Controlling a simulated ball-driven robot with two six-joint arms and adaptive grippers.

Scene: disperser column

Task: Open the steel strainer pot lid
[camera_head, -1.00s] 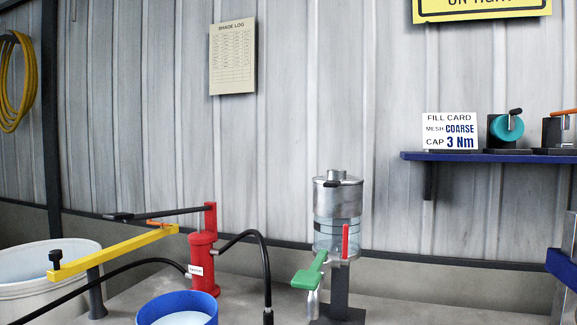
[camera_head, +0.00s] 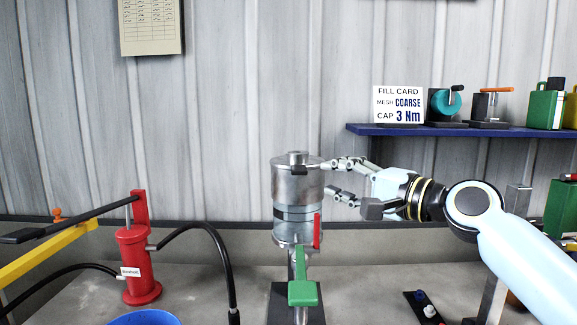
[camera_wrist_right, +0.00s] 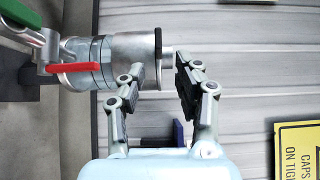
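The steel strainer pot (camera_head: 290,188) stands upright on a dark stand, with a clear band below its steel upper part. Its steel lid (camera_head: 284,161) sits on top, closed, with a knob and a black tab at the front rim. My right gripper (camera_head: 332,178) is open at the pot's right side. One finger is level with the lid rim and the other is lower, beside the pot wall. In the right wrist view the lid's black tab (camera_wrist_right: 158,45) and edge lie between the open fingers (camera_wrist_right: 160,70); contact cannot be told. My left gripper is out of view.
A red lever (camera_head: 317,231) and a green handle (camera_head: 302,291) are on the pot's lower front. A red pump (camera_head: 138,265) with a black hose stands left. A blue shelf (camera_head: 450,131) with a fill card and tools is behind my right arm.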

